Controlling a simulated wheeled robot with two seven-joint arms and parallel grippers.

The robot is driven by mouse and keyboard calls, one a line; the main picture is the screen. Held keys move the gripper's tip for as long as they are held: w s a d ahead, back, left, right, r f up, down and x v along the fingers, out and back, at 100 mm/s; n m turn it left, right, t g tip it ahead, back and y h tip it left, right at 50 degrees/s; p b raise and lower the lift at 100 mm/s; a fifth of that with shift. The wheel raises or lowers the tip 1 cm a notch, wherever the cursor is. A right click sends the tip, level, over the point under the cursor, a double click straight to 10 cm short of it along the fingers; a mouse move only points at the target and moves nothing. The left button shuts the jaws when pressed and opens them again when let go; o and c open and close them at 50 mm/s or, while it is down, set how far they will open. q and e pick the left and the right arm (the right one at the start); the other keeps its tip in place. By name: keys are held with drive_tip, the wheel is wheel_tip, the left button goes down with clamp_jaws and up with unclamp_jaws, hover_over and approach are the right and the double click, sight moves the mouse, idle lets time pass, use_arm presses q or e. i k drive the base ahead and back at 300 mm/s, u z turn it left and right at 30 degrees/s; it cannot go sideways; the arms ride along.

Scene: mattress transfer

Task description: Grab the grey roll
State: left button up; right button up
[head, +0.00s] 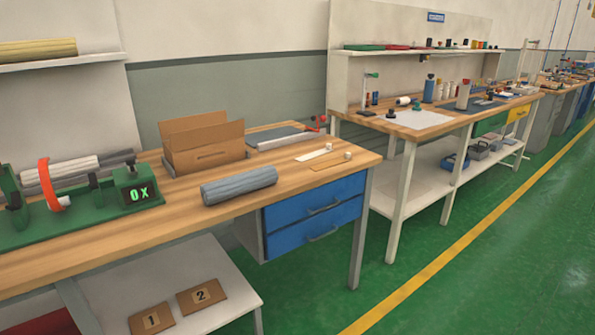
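A grey roll (239,186) lies on its side on the wooden workbench (95,243), near the bench's front edge and left of its right end. Its surface has lengthwise ridges, and nothing touches it from above. Other rolls, one whitish (62,172) and one darker grey behind it, lie in a green fixture (95,212) at the left, with a red-orange band around the whitish one. Neither of my grippers shows in the head view.
An open cardboard box (205,150) stands behind the grey roll. Blue drawers (315,205) hang under the bench's right end. A lower shelf holds cards marked 1 (151,320) and 2 (202,296). A second bench (425,128) stands beyond. Green floor is clear at right.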

sight(216, 191)
drive_tip(key=u, duration=0.45)
drive_tip(key=k, duration=0.55)
drive_tip(key=u, duration=1.4)
drive_tip(key=i, duration=1.8)
drive_tip(key=z, duration=0.6)
